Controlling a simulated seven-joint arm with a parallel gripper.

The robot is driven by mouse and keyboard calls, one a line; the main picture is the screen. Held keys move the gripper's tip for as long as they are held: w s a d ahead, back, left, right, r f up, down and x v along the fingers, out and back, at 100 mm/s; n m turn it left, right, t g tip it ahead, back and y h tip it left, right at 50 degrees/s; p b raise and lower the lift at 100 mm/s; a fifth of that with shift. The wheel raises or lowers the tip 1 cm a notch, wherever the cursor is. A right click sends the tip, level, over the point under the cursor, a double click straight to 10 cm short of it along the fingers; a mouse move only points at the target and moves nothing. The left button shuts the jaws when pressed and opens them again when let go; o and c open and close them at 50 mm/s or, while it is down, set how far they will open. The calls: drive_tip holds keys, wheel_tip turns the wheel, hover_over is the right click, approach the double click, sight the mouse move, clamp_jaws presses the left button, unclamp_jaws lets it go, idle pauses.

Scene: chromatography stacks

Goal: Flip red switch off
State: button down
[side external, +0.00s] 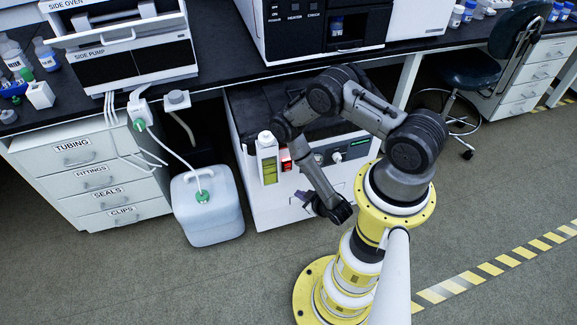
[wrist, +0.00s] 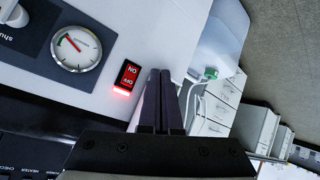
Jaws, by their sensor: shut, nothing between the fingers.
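The red switch (side external: 286,160) is on the light front panel of the white unit under the bench. In the wrist view the red rocker switch (wrist: 128,75) has ON and OFF printed on it, upside down in the picture, and a red glow shows at its OFF end. My gripper (side external: 304,198) is below and slightly right of the switch in the side view. In the wrist view my gripper (wrist: 160,74) is shut and empty, its fingertips just right of the switch with a small gap in the picture. Contact with the panel cannot be told.
A round gauge (wrist: 77,48) is beside the switch on the panel. A bottle with a yellow-green window (side external: 267,158) stands out left of the switch. A white jug (side external: 207,207) is on the floor, left of the unit, by a drawer cabinet (side external: 92,178). The floor in front is clear.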

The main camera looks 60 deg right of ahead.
drive_tip(key=shift+w+d, duration=0.1)
approach(286, 169)
drive_tip(key=shift+a+f+x, duration=0.15)
drive_tip(key=shift+x, duration=1)
drive_tip(key=shift+a+f+x, duration=0.1)
drive_tip(key=shift+f+x, duration=0.05)
drive_tip(key=shift+x, duration=1)
drive_tip(key=shift+d, duration=0.1)
drive_tip(key=shift+w+d, duration=0.2)
idle(0.4)
drive_tip(key=shift+w+d+r, duration=0.1)
drive_tip(key=shift+w+d, duration=0.15)
idle(0.6)
drive_tip(key=shift+s+a, duration=0.1)
drive_tip(key=shift+s+a, duration=0.45)
idle(0.4)
drive_tip(key=shift+s+a+f, duration=0.2)
drive_tip(key=shift+s+a, duration=0.65)
drive_tip(key=shift+s+a+f, duration=0.2)
drive_tip(key=shift+s+a, duration=0.7)
